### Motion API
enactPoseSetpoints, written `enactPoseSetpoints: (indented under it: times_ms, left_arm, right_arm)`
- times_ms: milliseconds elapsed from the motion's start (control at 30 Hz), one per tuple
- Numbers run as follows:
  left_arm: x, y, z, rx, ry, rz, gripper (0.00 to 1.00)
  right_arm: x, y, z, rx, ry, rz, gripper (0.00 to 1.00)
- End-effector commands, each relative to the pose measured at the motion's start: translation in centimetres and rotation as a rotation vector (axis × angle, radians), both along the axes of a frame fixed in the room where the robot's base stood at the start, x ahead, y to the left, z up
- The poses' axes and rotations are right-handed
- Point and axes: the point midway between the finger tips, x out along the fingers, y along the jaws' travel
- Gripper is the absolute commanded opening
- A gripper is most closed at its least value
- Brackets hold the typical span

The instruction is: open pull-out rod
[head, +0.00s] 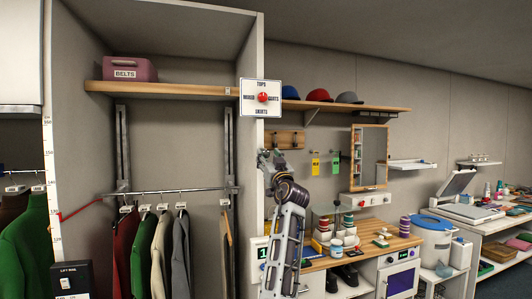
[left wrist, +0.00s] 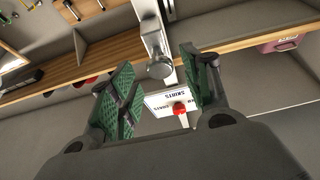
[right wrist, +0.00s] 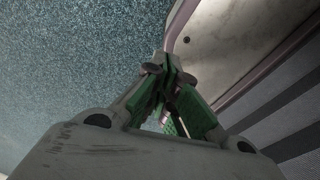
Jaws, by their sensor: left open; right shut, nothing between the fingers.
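My left gripper (head: 266,160) is raised at the front edge of the wardrobe's right side panel in the head view. In the left wrist view its green-padded fingers (left wrist: 162,88) are spread open and empty. A metal rod with a round knob end (left wrist: 160,67) shows beyond and between the fingertips, apart from them, on a pale upright panel edge. I take it for the pull-out rod; in the head view the gripper hides it. My right gripper (right wrist: 174,72) is shut and empty in the right wrist view, away from the rod and outside the head view.
A sign with a red knob (head: 263,97) is on the panel above the left gripper. Left of the panel, clothes hang on a rail (head: 160,191) under a shelf with a belts box (head: 130,69). A worktop (head: 375,244) with small goods stands to the right. Speckled floor (right wrist: 70,60) lies below my right gripper.

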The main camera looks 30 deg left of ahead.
Motion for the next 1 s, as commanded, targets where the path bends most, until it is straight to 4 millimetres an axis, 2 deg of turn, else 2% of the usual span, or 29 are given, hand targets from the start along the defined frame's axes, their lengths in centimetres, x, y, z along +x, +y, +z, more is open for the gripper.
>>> enactPoseSetpoints:
  times_ms: [300,600,733,767,1000]
  left_arm:
    - [1.6,2.0,1.2,0.0,0.0,0.001,0.48]
    - [2.0,2.4,1.3,0.001,0.0,0.0,0.48]
    - [1.9,2.3,1.3,0.001,0.0,0.0,0.48]
    - [1.9,2.3,1.3,0.001,0.0,0.0,0.47]
    - [1.9,2.3,1.3,0.001,0.0,0.0,0.16]
  right_arm:
    - [0.0,0.6,0.9,0.007,0.001,0.0,0.0]
    - [-0.3,2.2,0.9,0.023,0.004,-0.003,0.0]
    - [-0.4,2.2,0.9,0.023,0.005,-0.003,0.0]
    - [-0.4,2.1,0.9,0.023,0.005,-0.003,0.0]
    - [-0.4,1.2,0.9,0.013,0.005,-0.001,0.0]
